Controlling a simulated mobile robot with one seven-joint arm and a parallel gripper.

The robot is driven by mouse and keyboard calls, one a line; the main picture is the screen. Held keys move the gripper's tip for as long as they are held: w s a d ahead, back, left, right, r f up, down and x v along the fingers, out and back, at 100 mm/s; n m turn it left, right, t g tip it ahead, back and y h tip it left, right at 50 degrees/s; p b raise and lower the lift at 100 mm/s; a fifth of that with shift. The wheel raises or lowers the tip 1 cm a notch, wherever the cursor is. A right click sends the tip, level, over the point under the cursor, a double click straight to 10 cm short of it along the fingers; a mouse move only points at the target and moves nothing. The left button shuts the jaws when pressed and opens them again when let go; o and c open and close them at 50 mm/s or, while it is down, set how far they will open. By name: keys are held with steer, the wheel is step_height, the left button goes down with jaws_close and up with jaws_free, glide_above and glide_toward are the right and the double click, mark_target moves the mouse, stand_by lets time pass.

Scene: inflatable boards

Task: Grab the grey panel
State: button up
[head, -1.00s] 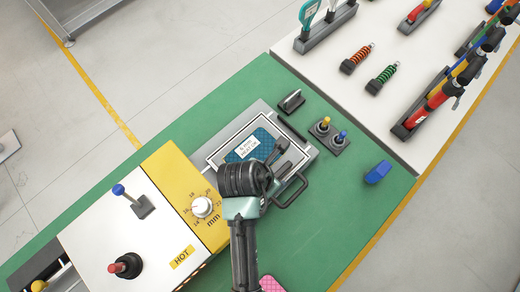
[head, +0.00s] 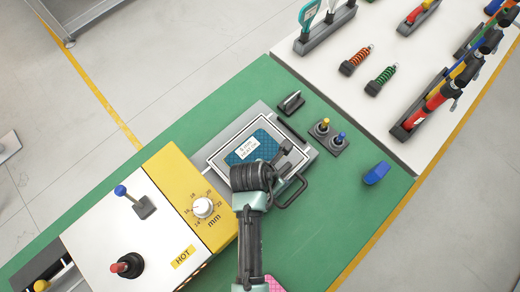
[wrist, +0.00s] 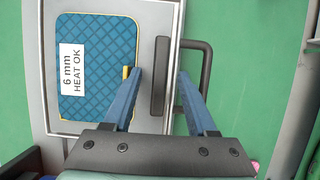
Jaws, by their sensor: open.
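The grey panel (head: 217,156) lies in a larger grey frame on the green table, with a blue quilted pad (head: 247,148) marked "6 mm HEAT OK" on it. In the wrist view the panel (wrist: 148,26) fills the left half, with a dark bar (wrist: 160,88) along its right side. My gripper (head: 289,148) is above the panel's right part in the head view. In the wrist view my gripper (wrist: 160,74) is open and empty, with one blue finger each side of the dark bar. I cannot tell the height of the tips. My arm hides the panel's near corner.
A dark loop handle (wrist: 205,80) sticks out beyond the frame's right edge, near the right finger. A yellow and white control box (head: 165,200) stands at left. Green table is clear at lower right.

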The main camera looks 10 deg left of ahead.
steer(key=shift+f, duration=0.15)
jaws_close()
stand_by(0.4)
stand_by(1.1)
